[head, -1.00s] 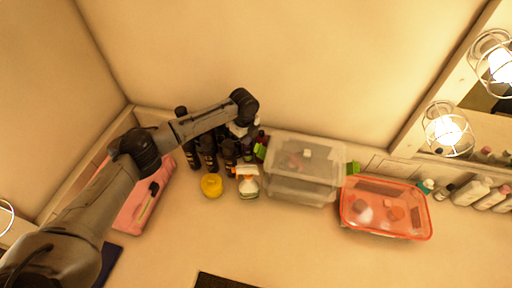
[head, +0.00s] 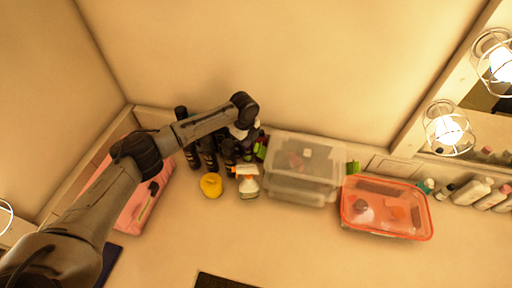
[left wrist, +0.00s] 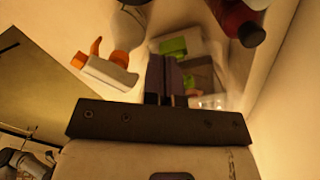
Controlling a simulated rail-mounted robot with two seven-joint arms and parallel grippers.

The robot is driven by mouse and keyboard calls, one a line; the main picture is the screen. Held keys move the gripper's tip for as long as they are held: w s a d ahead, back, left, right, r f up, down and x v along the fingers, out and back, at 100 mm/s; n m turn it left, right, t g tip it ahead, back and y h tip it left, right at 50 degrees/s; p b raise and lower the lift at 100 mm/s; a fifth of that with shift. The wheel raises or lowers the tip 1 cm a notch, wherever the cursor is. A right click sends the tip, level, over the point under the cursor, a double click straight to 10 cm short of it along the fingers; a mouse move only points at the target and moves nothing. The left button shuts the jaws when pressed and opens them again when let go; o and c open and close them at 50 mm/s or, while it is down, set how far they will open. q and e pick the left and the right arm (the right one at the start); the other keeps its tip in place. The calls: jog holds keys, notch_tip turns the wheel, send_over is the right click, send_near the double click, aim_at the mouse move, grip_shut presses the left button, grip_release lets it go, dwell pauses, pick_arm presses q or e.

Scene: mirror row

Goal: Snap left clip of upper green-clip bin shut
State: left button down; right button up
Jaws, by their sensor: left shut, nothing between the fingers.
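Two clear bins stand stacked by the back wall in the head view. The upper bin (head: 322,152) has a green left clip (head: 261,151) and a green right clip (head: 352,168); the lower bin (head: 300,193) is beneath it. My left gripper (head: 250,138) is at the left end of the stack, close to the left clip and partly hiding it. In the left wrist view the shut, empty fingers (left wrist: 165,78) point at the bin's end, beside a green clip (left wrist: 173,47). More green shows lower (left wrist: 190,83). I cannot tell whether the fingers touch the clip. My right gripper is out of view.
Dark bottles (head: 208,155), a white orange-topped bottle (head: 247,181) and a yellow item (head: 211,185) crowd left of the bins. A red-lidded container (head: 385,208) sits right of them. A pink case (head: 135,205) lies under my left arm. The front counter is mostly clear.

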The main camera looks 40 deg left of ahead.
aim_at(269, 148)
pick_arm(q)
jog(key=shift+f, duration=0.9)
jog(key=shift+d, duration=0.1)
jog(key=shift+w+d+r, duration=0.2)
jog(key=shift+w+d, duration=0.1)
jog(key=shift+d, duration=0.35)
jog(key=shift+w+d+r, duration=0.2)
jog(key=shift+w+d, duration=0.1)
jog(key=shift+d, duration=0.35)
jog(key=shift+w+d+r+p, duration=0.1)
jog(key=shift+w+d+p, duration=0.1)
jog(key=shift+d, duration=0.25)
jog(key=shift+w+d+r+p, duration=0.1)
jog(key=shift+w+d, duration=0.05)
jog(key=shift+d, duration=0.25)
jog(key=shift+w+d+r, duration=0.25)
jog(key=shift+w+d, duration=0.1)
jog(key=shift+d, duration=0.4)
jog(key=shift+w+d+r, duration=0.2)
jog(key=shift+w+d, duration=0.1)
jog(key=shift+d, duration=0.6)
jog(key=shift+r, duration=0.1)
